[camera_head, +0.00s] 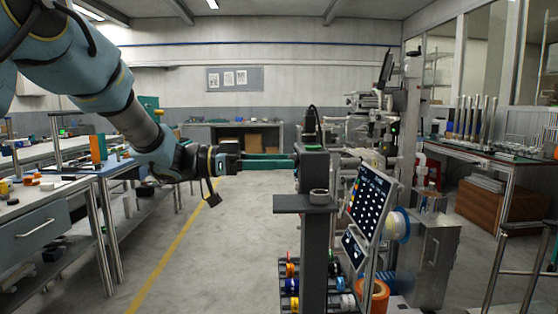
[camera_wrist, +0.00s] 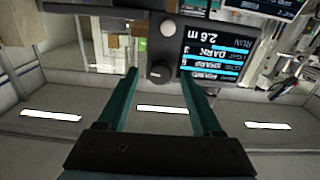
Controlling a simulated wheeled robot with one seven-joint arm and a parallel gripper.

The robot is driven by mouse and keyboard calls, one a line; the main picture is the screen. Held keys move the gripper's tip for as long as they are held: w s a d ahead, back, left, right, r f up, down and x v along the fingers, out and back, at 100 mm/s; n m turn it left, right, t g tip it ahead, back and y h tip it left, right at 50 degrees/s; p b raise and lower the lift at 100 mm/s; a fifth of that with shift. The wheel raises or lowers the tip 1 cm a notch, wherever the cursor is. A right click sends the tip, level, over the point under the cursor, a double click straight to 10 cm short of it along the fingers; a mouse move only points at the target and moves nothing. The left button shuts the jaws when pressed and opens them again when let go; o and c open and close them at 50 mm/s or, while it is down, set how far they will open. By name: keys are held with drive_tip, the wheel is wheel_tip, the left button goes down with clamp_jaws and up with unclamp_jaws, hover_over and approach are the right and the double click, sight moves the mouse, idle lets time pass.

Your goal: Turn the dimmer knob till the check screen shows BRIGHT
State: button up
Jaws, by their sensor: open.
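In the wrist view, a dark round knob (camera_wrist: 159,73) sits on the lower edge of a grey control box (camera_wrist: 160,48). A pale round button (camera_wrist: 167,29) is above it. The lit check screen (camera_wrist: 211,50) beside them appears upside down and reads DARK, with RUN and 2.6 m. My gripper (camera_wrist: 160,75) is open, its two teal fingers pointing at the box, one on each side of the knob with gaps showing. In the head view my gripper (camera_head: 293,160) reaches the box (camera_head: 313,168) on its post; the knob is hidden there.
A small shelf (camera_head: 306,203) with a grey ring (camera_head: 319,196) juts out below the box. A tilted display panel (camera_head: 372,203) and machine stand close to the right. A rack of coloured reels (camera_head: 291,285) is below. Open floor (camera_head: 215,255) lies to the left.

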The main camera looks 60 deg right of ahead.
clamp_jaws()
idle(0.6)
